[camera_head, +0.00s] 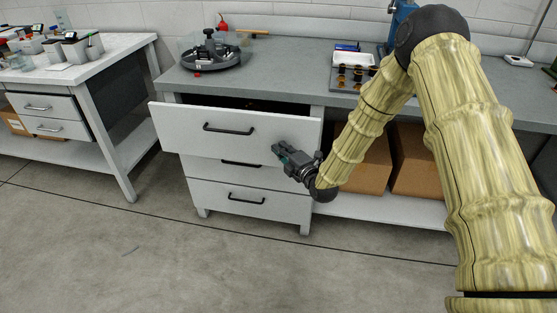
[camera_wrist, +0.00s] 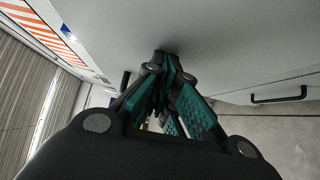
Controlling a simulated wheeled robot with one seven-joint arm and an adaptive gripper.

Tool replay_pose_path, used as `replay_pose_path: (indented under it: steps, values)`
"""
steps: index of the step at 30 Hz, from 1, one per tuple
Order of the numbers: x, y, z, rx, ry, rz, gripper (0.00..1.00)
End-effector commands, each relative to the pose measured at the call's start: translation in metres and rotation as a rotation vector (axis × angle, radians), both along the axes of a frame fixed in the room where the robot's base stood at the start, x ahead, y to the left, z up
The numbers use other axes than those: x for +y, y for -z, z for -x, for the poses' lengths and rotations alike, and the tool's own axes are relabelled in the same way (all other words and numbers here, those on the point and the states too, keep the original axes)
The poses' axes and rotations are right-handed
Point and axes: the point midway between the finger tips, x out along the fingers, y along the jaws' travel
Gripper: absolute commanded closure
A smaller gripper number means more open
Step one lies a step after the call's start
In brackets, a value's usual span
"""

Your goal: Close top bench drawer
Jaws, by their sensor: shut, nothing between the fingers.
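The top bench drawer (camera_head: 183,132) is white with a black bar handle (camera_head: 228,129). It sticks out from under the grey benchtop, with a dark gap above its front. My gripper (camera_head: 279,151) is shut and empty at the lower right part of the drawer front. In the wrist view my gripper (camera_wrist: 163,62) has its teal-padded fingers together, with the tips at a pale, flat surface. I cannot tell for sure whether they touch it. A black handle (camera_wrist: 278,95) shows at the right of that view.
Two lower drawers (camera_head: 225,190) sit beneath, their fronts set back from the top one. Cardboard boxes (camera_head: 415,165) stand on the shelf to the right. A round fixture (camera_head: 209,55) and a tray of parts (camera_head: 352,75) rest on the benchtop. The floor in front is clear.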

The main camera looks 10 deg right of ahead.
Motion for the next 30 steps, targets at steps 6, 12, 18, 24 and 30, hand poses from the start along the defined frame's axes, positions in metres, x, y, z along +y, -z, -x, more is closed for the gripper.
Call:
replay_pose_path:
  steps: [6, 12, 18, 24, 30]
  values:
    - [-0.016, 0.002, -0.052, -0.005, -0.001, 0.003, 1.00]
    - [-0.027, 0.002, -0.084, -0.002, -0.001, 0.002, 1.00]
    - [-0.031, 0.000, -0.097, -0.001, 0.000, 0.000, 1.00]
    - [-0.032, -0.002, -0.099, -0.003, 0.002, 0.000, 1.00]
    - [-0.033, -0.003, -0.100, -0.006, 0.004, -0.001, 1.00]
